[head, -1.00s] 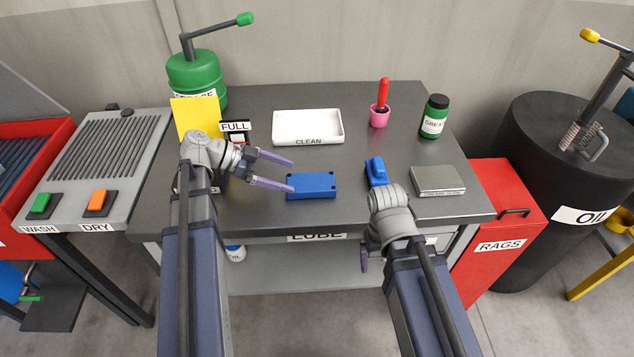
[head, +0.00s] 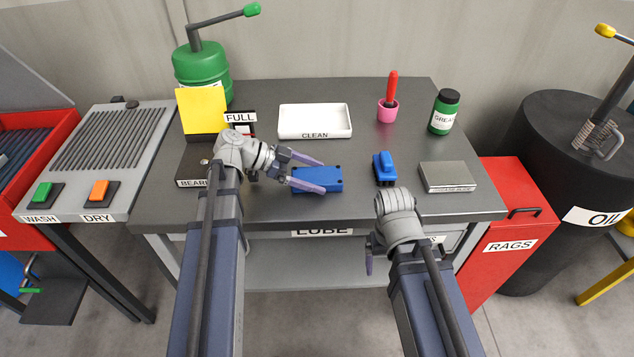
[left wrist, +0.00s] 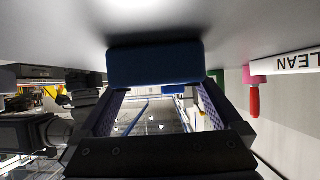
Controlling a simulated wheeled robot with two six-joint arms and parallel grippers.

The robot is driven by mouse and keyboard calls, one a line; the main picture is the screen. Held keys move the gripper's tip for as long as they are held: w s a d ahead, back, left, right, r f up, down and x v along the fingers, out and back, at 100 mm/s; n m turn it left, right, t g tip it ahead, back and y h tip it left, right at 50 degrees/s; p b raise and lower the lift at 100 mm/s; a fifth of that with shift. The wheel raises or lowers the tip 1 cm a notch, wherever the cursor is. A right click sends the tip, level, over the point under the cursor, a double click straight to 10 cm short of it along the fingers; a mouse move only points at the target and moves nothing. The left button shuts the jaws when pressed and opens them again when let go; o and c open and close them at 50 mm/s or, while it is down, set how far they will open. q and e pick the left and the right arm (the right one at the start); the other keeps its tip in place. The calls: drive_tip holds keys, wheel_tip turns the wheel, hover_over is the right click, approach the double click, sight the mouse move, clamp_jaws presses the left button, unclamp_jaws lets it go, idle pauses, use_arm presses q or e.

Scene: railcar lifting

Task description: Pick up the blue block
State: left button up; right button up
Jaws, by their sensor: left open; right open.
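The blue block (head: 334,179) lies flat on the dark grey table, near its front middle. My left gripper (head: 317,174) is open at the block, with one finger towards its far side and the other over its near left part. In the left wrist view the block (left wrist: 155,64) shows close at the fingertips (left wrist: 158,95). I cannot tell whether the fingers touch it. My right gripper (head: 370,263) is below the table's front edge, mostly hidden behind its own wrist; one finger shows, and it holds nothing that I can see.
A blue brush-like item (head: 384,168) and a grey metal box (head: 448,177) stand right of the block. Behind are a white CLEAN tray (head: 314,121), a pink cup (head: 387,111) and a GREASE jar (head: 444,112). A yellow panel (head: 202,108) stands at left. The table between tray and block is clear.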

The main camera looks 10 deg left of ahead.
sight(317, 175)
use_arm(q)
drive_tip(key=shift+w+d+f, duration=0.15)
drive_tip(key=shift+d+f, duration=0.1)
drive_tip(key=shift+d, duration=0.15)
clamp_jaws()
idle(0.5)
drive_tip(key=shift+r, duration=0.15)
wheel_tip(317, 175, up, 10)
drive_tip(key=p, duration=1)
